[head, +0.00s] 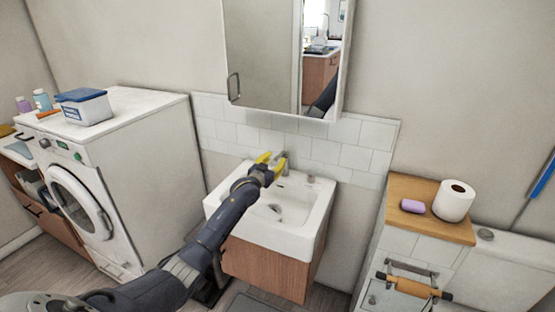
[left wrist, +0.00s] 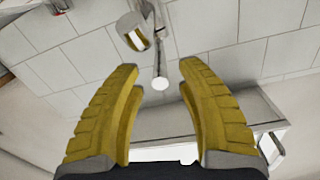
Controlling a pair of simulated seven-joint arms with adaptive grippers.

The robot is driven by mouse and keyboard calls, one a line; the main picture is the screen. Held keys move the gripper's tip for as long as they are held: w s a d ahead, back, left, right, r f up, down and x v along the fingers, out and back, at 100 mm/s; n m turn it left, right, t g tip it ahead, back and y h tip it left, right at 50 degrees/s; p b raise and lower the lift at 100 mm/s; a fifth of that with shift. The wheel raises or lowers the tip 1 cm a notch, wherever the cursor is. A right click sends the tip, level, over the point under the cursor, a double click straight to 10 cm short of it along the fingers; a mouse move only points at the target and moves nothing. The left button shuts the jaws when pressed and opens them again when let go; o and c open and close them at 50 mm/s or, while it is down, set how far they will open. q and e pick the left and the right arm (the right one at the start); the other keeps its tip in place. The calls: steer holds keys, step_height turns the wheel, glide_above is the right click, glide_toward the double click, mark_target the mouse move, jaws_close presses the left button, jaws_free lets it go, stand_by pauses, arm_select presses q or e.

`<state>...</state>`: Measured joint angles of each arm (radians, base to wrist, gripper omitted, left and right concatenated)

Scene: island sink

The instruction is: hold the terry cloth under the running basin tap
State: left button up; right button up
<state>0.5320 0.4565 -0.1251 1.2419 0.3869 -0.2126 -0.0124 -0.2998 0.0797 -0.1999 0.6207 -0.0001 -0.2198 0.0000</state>
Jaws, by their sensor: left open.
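My left gripper (head: 271,160) reaches over the back of the white basin (head: 228,222), close to the basin tap (head: 284,158). Its yellow fingers are open and nothing is between them. In the left wrist view the two fingers (left wrist: 160,70) stand apart, with the metal tap (left wrist: 135,32) and its thin rod beyond their tips. I cannot make out contact between fingers and tap. No running water is visible. I cannot make out a terry cloth in either view. My right gripper is not in view.
A washing machine (head: 150,150) stands at left with a blue-lidded tub (head: 84,107) and bottles on top. A mirror cabinet (head: 270,50) hangs above the basin. At right, a wooden-topped unit (head: 440,220) holds purple soap (head: 413,206) and a paper roll (head: 454,201).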

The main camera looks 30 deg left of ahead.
mark_target(280, 156)
arm_select(q)
steer(key=shift+w, duration=1.25)
steer(key=shift+a, duration=0.1)
steer(key=shift+c, duration=0.5)
jaws_close()
